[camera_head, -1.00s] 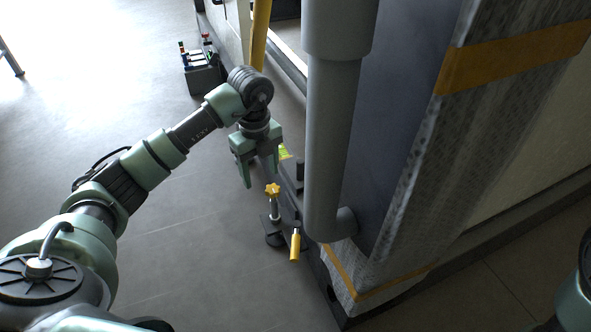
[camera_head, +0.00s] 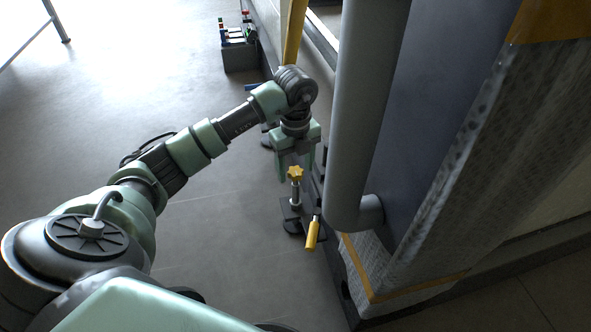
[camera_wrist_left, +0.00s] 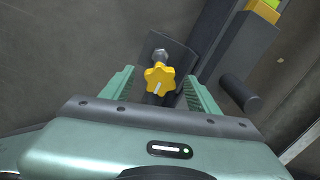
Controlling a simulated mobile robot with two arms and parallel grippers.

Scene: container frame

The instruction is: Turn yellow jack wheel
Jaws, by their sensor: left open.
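The yellow jack wheel (camera_head: 295,172) is a small star-shaped knob on top of an upright metal screw with a dark foot, beside the container frame's base. My left gripper (camera_head: 296,170) is open with its fingers pointing down, above and around the wheel's position in the head view. In the left wrist view the wheel (camera_wrist_left: 159,78) shows between the two green ribbed fingers, slightly ahead of them, with gaps on both sides. I cannot tell whether any finger touches it. My right gripper is not in view.
A yellow handle (camera_head: 312,234) sticks out just right of the jack. A grey vertical pipe (camera_head: 362,110) and the wrapped frame (camera_head: 420,225) stand close on the right. A box with coloured parts (camera_head: 239,50) stands farther back. Floor to the left is clear.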

